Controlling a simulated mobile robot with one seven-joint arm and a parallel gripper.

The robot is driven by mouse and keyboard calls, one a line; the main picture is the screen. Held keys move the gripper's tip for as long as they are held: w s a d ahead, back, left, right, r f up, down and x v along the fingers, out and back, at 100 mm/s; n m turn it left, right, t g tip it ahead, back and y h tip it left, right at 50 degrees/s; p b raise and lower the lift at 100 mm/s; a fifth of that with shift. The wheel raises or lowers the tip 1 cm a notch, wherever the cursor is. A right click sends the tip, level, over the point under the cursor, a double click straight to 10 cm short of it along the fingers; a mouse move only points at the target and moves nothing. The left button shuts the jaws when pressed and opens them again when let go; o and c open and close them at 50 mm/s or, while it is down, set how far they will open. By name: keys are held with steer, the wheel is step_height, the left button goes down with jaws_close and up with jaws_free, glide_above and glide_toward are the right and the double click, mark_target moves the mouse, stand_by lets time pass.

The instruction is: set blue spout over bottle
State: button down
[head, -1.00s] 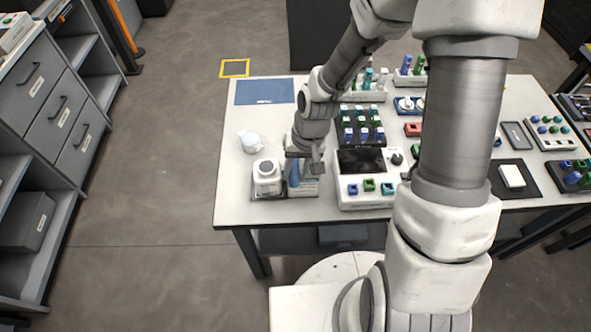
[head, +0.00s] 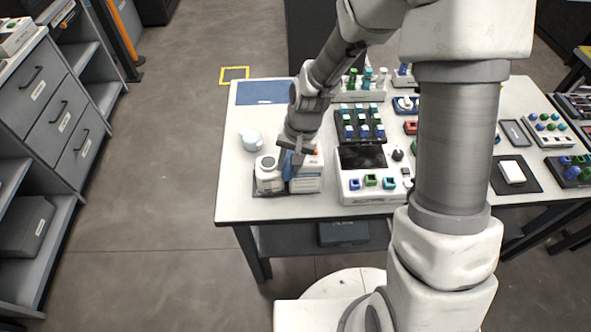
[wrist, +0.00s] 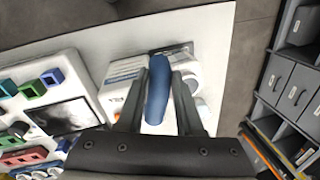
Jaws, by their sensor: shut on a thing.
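The blue spout (wrist: 157,90) is held upright or nearly so between the two fingers of my gripper (wrist: 158,112) in the wrist view. In the head view the blue spout (head: 287,168) hangs below my gripper (head: 294,152), just right of the white bottle (head: 267,180). The bottle stands on a dark mat at the table's left front. In the wrist view the bottle (wrist: 186,68) is partly hidden behind the spout and right finger. I cannot tell whether spout and bottle touch.
A white labelled box (head: 309,177) stands right beside the bottle. A white rounded item (head: 251,140) lies behind the bottle. The splicer with its dark screen (head: 362,158) is to the right. The table's left front corner is clear.

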steer(key=a+m, duration=0.1)
steer(key=m, duration=0.2)
steer(key=shift+w+a+t+b, duration=0.25)
steer(key=shift+a+t+b, duration=0.05)
steer(key=shift+a+b, duration=0.1)
steer(key=w+m+p, duration=0.1)
steer(key=m, duration=0.1)
steer(key=w+a+m+h+p, duration=0.1)
steer(key=m, duration=0.2)
steer(key=a+m+t+p, duration=0.1)
steer(key=m+p, duration=0.1)
steer(key=shift+w+a+r, duration=0.15)
steer(key=shift+w+r, duration=0.05)
steer(key=shift+w, duration=0.2)
steer(key=shift+w+a+f+m+h+p, duration=0.2)
steer(key=shift+w+m+p, duration=0.3)
steer(key=shift+m+p, duration=0.45)
steer(key=shift+w+a+r+m+h+p, duration=0.1)
steer(key=shift+w+m+h+p, duration=0.3)
steer(key=shift+m+p, duration=0.55)
steer(key=shift+w+f+m, duration=0.1)
steer(key=shift+m, duration=0.2)
steer(key=c, duration=0.6)
jaws_free()
steer(key=shift+o, duration=0.2)
